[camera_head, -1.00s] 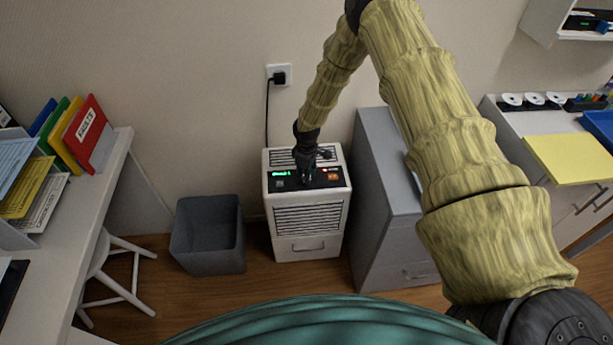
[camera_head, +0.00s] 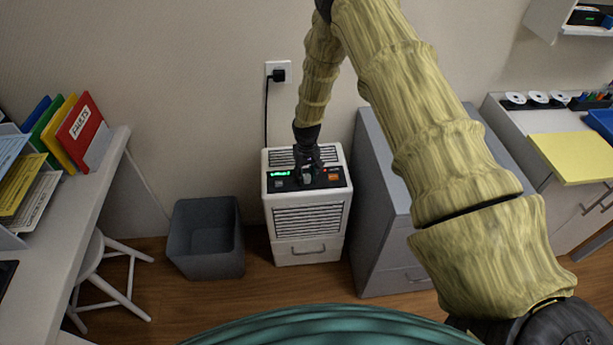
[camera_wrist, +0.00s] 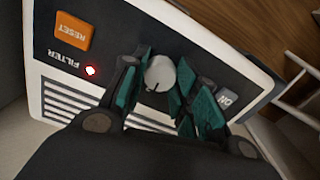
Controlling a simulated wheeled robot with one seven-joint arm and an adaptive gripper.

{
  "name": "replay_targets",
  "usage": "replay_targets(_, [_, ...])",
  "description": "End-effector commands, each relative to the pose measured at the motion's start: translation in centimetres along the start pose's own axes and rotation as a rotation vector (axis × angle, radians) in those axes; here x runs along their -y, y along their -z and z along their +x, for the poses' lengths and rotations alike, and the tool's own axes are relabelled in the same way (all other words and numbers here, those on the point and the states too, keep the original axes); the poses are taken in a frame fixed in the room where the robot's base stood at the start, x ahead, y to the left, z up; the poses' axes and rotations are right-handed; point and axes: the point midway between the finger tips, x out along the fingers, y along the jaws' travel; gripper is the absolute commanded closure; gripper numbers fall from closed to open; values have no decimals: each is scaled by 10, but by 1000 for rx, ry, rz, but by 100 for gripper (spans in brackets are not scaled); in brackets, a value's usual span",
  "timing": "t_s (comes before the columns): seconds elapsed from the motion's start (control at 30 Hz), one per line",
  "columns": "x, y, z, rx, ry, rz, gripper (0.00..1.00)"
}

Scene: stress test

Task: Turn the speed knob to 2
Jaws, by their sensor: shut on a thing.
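The white dehumidifier-like machine (camera_head: 308,220) stands on the floor against the wall, with a black control panel on top. In the wrist view the round light-grey speed knob (camera_wrist: 159,74) sits between my gripper's teal-padded fingers, with a dark pointer mark on it. My gripper (camera_wrist: 158,88) is shut on the knob. The numbers around the knob cannot be read. A green display (camera_head: 279,174) is lit, too small to read.
The panel carries an orange RESET button (camera_wrist: 74,31), a lit red FILTER light (camera_wrist: 91,71) and a grey ON button (camera_wrist: 226,98). A grey bin (camera_head: 206,240) stands to the left of the machine and a grey cabinet (camera_head: 382,250) close to its right.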

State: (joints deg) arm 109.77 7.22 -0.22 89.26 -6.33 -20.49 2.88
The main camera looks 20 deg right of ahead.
Motion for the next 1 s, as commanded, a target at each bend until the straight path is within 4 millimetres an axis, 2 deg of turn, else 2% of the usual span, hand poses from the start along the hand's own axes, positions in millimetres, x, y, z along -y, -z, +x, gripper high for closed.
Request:
replay_targets(0.3, [0,1,-1,-2,-1,77,94])
replay_targets(0.73, [-1,1,-1,-2,-1,83,94])
replay_targets(0.77, [-1,1,-1,-2,-1,83,65])
replay_targets(0.8, [-1,1,-1,-2,-1,83,58])
replay_targets(0.87, [0,1,-1,-2,-1,83,48])
replay_targets(1.0, [0,1,0,-1,-1,83,48])
